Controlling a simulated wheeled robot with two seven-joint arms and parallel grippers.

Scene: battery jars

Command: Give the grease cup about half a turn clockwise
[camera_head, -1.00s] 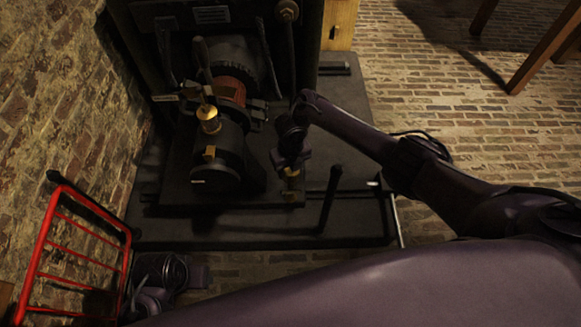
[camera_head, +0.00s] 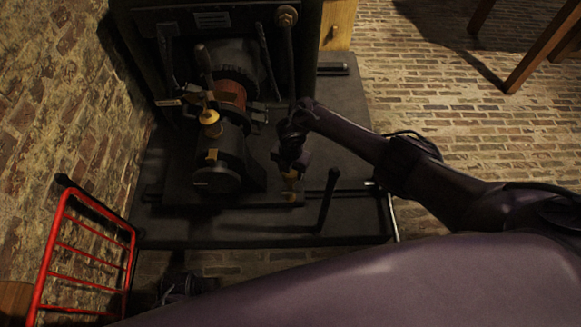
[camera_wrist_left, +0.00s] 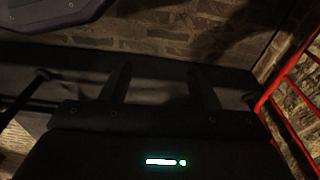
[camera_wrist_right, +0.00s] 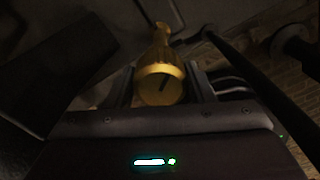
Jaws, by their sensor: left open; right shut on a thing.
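The brass grease cup (camera_wrist_right: 160,84) stands between the fingers of my right gripper (camera_wrist_right: 163,90) in the right wrist view, with a dark line on its round end face. In the head view the grease cup (camera_head: 291,175) shows as a small brass spot beside the machine's dark base, partly hidden by my right gripper (camera_head: 291,163). My right gripper is shut on it. My left gripper (camera_wrist_left: 160,86) is open and empty in the left wrist view, its two dark fingers apart. In the head view it is dark at the bottom left, mostly cut off.
The dark machine (camera_head: 215,150) carries another brass fitting (camera_head: 211,122) on top. An upright black lever (camera_head: 328,200) stands right of my right gripper. A red rail frame (camera_head: 88,250) stands at the lower left. Brick floor (camera_head: 460,120) lies open at the right.

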